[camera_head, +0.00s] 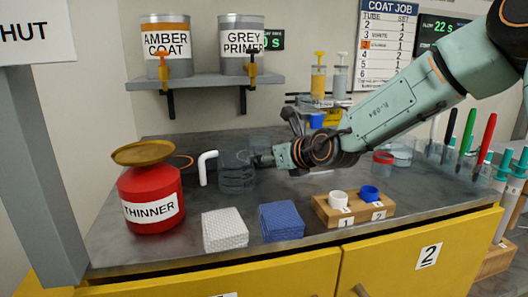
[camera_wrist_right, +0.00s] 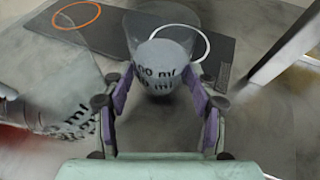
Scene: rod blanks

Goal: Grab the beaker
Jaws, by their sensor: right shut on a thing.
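A clear glass beaker (camera_head: 236,181) stands on the grey bench in the head view, left of my right gripper (camera_head: 262,159). In the right wrist view, a clear beaker with dark "ml" print (camera_wrist_right: 165,72) sits between the purple pads of my right gripper (camera_wrist_right: 160,92), which is shut on it. A second clear beaker with "ml" print (camera_wrist_right: 62,112) shows left of the fingers in that view. In the head view the glass overlaps, so I cannot tell the two beakers' outlines apart. My left gripper is out of view.
A red THINNER can (camera_head: 150,192) with a brass dish and a white bent tube (camera_head: 204,167) stand to the left. White (camera_head: 225,230) and blue (camera_head: 281,221) cloth stacks and a wooden block (camera_head: 352,212) with two caps lie in front. A shelf (camera_head: 205,81) hangs behind.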

